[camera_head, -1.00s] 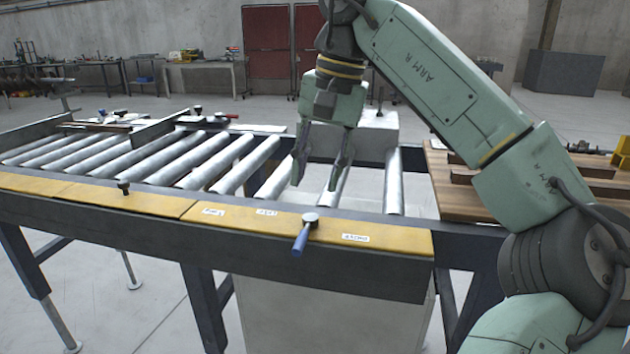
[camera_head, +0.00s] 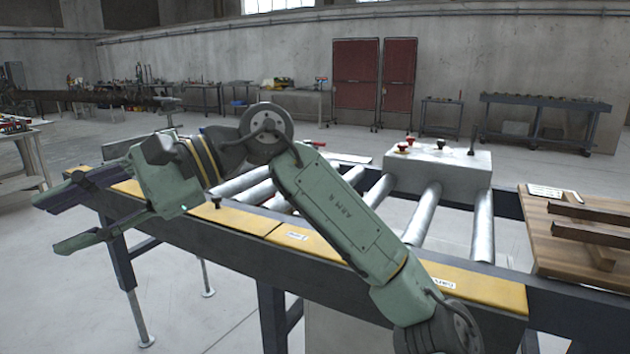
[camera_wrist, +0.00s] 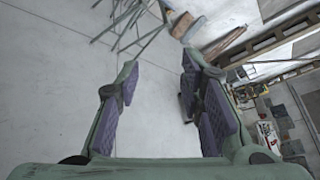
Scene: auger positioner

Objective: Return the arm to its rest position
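My gripper (camera_head: 75,212) is at the left of the head view, in front of the left part of the roller conveyor and clear of it. Its two fingers point left and stand wide apart with nothing between them. In the wrist view my gripper (camera_wrist: 160,108) also shows open and empty, its purple pads facing each other over bare floor. My green arm folds across the front of the conveyor and hides part of its rollers (camera_head: 428,215) and yellow edge strip (camera_head: 490,287).
A pale control box (camera_head: 440,168) with red and black knobs stands behind the rollers. A wooden table (camera_head: 565,240) with metal bars is at the right. A bench (camera_head: 20,150) stands at the far left. Open floor lies in front of the conveyor.

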